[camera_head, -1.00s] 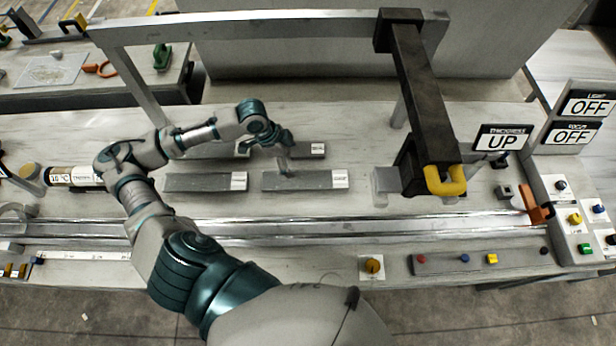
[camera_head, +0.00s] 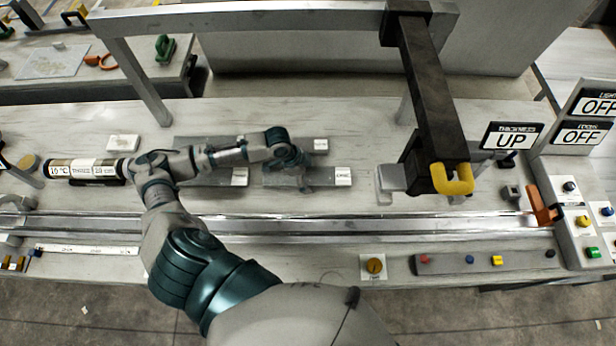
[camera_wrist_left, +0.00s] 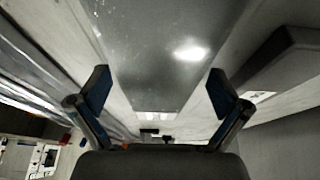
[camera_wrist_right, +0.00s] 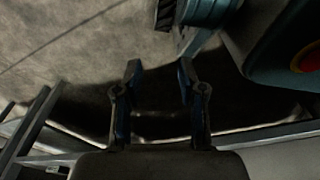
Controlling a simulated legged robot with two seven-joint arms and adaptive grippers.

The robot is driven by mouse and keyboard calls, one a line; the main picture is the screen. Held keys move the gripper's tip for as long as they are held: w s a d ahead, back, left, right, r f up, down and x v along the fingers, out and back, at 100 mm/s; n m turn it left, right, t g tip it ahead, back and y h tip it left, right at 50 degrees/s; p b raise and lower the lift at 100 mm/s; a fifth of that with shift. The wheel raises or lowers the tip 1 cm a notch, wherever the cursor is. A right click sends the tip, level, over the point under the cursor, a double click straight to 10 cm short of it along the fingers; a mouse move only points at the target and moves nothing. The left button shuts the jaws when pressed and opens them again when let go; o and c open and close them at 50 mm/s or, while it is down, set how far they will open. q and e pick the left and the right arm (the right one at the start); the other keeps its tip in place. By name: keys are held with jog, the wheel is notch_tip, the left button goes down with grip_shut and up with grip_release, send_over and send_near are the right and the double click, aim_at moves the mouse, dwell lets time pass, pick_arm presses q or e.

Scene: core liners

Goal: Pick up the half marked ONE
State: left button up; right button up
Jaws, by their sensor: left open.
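Several flat grey slabs with white end labels lie on the bench. In the head view I see a front right slab (camera_head: 318,176), a front left slab (camera_head: 215,178) and a back slab (camera_head: 200,143). Their labels are too small to read, so I cannot tell which is marked ONE. My left gripper (camera_head: 292,165) is over the front right slab and hides part of it. In the left wrist view its open fingers (camera_wrist_left: 158,78) stand either side of a grey slab (camera_wrist_left: 165,45), with a pale label (camera_wrist_left: 153,116) at its near end. My right gripper (camera_wrist_right: 158,65) is open and empty.
A dark arm with a yellow hook (camera_head: 452,180) stands right of the slabs. A metal rail (camera_head: 330,228) runs along the front. A labelled cylinder (camera_head: 85,169) lies at the left. A metal frame (camera_head: 270,18) spans the back.

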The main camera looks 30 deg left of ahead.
pick_arm(q)
jog(key=c, duration=1.9)
jog(key=shift+r, duration=0.1)
jog(key=shift+r, duration=0.1)
